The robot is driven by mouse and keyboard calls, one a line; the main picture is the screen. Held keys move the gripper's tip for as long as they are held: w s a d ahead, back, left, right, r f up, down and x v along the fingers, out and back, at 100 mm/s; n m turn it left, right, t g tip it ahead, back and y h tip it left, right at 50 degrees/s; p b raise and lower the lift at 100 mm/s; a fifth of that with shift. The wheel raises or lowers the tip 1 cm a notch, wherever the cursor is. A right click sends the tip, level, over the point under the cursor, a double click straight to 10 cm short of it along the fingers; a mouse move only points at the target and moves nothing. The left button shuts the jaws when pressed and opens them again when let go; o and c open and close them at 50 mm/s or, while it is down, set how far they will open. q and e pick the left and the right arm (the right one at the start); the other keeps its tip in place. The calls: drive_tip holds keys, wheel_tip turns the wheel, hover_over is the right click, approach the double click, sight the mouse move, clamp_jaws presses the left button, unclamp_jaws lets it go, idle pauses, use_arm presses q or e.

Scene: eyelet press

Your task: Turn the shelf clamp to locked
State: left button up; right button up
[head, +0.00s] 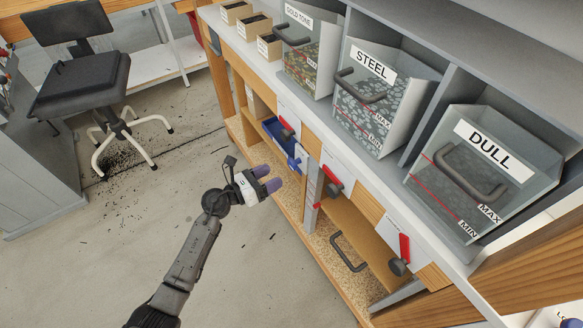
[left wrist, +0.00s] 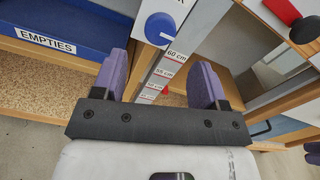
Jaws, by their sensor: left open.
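A round blue knob (left wrist: 161,28) with a white pointer line sits on a white plate at the top of the left wrist view, and I take it for the shelf clamp. The pointer runs roughly sideways; the lettering beside it is mostly cut off or hidden. The knob shows small in the head view (head: 294,163), on the bench front. My left gripper (head: 269,178) is open and empty, its two purple fingers pointing at the bench front. In the left wrist view the fingers (left wrist: 161,64) stand apart, below and either side of the knob, apparently not touching it.
A scale strip (left wrist: 157,78) marked in cm runs below the knob. A blue EMPTIES bin (left wrist: 60,30) is left of it. Red levers (head: 332,184) line the bench front, above a shelf with a dark handle (head: 347,252). Labelled bins (head: 375,95) stand above.

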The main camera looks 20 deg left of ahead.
sight(290, 167)
use_arm(q)
drive_tip(key=b+x, duration=0.2)
drive_tip(key=x, duration=0.4)
drive_tip(key=shift+w+d+f, duration=0.1)
drive_tip(key=shift+w, duration=0.1)
drive_tip(key=shift+w+d, duration=0.45)
drive_tip(key=shift+w, duration=0.1)
drive_tip(key=shift+c, duration=0.3)
